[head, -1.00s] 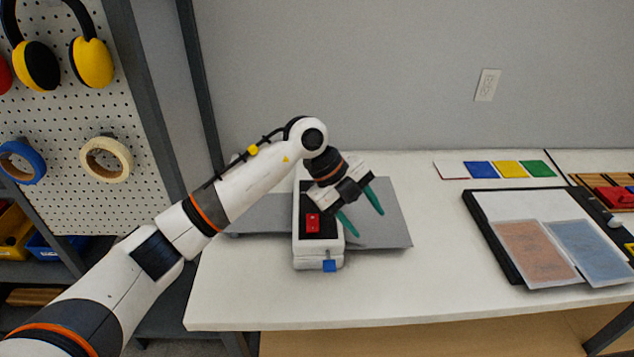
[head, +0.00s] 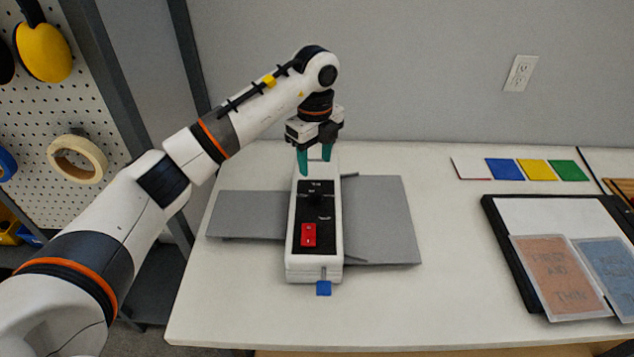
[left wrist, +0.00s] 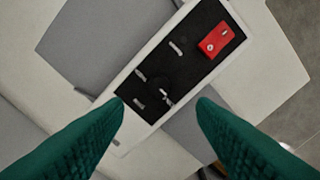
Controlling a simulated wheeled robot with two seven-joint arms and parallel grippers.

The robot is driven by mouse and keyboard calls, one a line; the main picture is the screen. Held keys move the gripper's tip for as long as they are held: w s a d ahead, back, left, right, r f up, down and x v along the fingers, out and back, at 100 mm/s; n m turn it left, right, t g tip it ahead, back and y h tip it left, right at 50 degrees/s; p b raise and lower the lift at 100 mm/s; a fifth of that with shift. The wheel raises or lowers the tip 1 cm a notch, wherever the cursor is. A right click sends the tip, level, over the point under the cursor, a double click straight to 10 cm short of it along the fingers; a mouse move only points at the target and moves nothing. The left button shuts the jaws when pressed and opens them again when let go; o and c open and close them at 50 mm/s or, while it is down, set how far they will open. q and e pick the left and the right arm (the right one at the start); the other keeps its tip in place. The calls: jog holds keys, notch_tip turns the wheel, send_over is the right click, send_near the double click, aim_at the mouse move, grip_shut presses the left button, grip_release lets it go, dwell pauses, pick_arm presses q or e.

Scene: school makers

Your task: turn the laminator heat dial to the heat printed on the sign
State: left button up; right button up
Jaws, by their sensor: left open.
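The laminator (head: 293,262) is a long white unit with a black top panel, standing on the table between grey flat trays. A dark dial (head: 315,202) sits on the panel, low in contrast; it also shows in the left wrist view (left wrist: 162,90) with a pale pointer mark and small printed marks around it, too small to read. My left gripper (head: 314,165) points down over the far end of the laminator. Its green fingers are open and empty; in the left wrist view the fingertips (left wrist: 161,100) stand either side of the dial, apart from it. I see no readable heat sign.
A red switch (head: 308,235) is on the panel's near part, and a blue tab (head: 324,288) sticks out at the near end. Coloured cards (head: 504,169) and laminated sheets (head: 556,277) on a black-edged board lie at right. The table between is clear.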

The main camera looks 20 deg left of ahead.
aim_at(316, 191)
pick_arm(q)
notch_tip(316, 191, down, 4)
jog(key=shift+s+r+p, duration=0.1)
jog(key=shift+r+p, duration=0.05)
jog(key=shift+p, duration=0.2)
notch_tip(316, 191, down, 4)
jog(key=shift+f+p, duration=0.1)
jog(key=shift+p, duration=0.3)
jog(key=shift+f, duration=0.7)
pick_arm(e)
jog(key=shift+w+a+r, duration=0.1)
jog(key=shift+w+r, duration=0.05)
jog(key=shift+r, duration=0.8)
pick_arm(q)
jog(key=shift+c, duration=0.5)
jog(key=c, duration=0.9)
pick_arm(e)
jog(key=shift+s, duration=0.35)
